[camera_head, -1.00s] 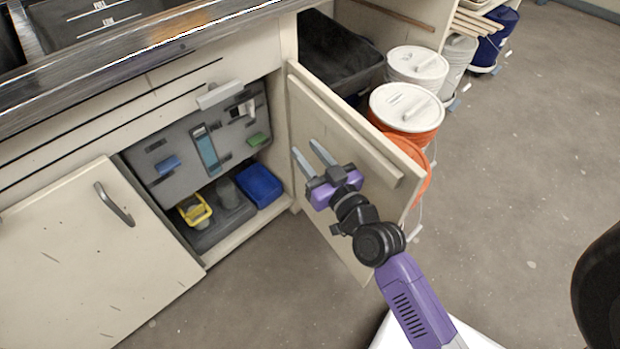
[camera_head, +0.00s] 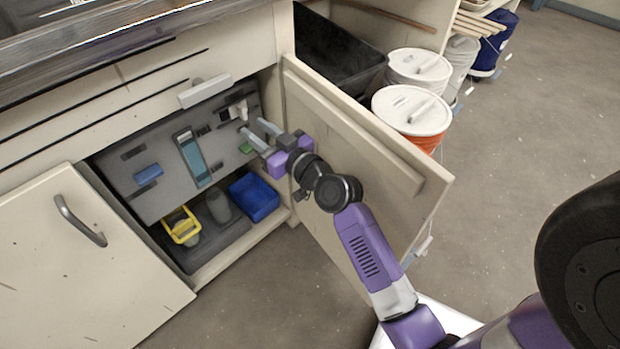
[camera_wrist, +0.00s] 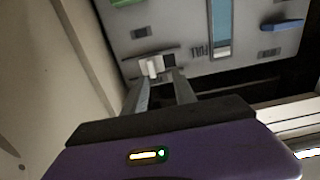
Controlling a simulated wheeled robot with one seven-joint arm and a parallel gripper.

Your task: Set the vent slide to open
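A grey control panel (camera_head: 165,192) stands inside the open cabinet. Near its upper right is a small white slider knob (camera_head: 238,112) in a dark slot; it also shows in the wrist view (camera_wrist: 152,67). A green slider (camera_head: 246,149) is below it, and a blue slider (camera_head: 148,175) is at the left. I cannot read which is labelled as the vent. My gripper (camera_head: 253,128) is in front of the panel's right part, its fingers open. In the wrist view, the open gripper (camera_wrist: 160,78) points at the white knob, which appears just beyond the fingertips; contact cannot be told.
The open cabinet door (camera_head: 350,150) stands close to the right of my gripper. A yellow caddy (camera_head: 181,226) and a blue bin (camera_head: 254,197) sit on the cabinet floor. Lidded buckets (camera_head: 412,112) stand behind the door. A drawer handle (camera_head: 205,90) juts out above the panel.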

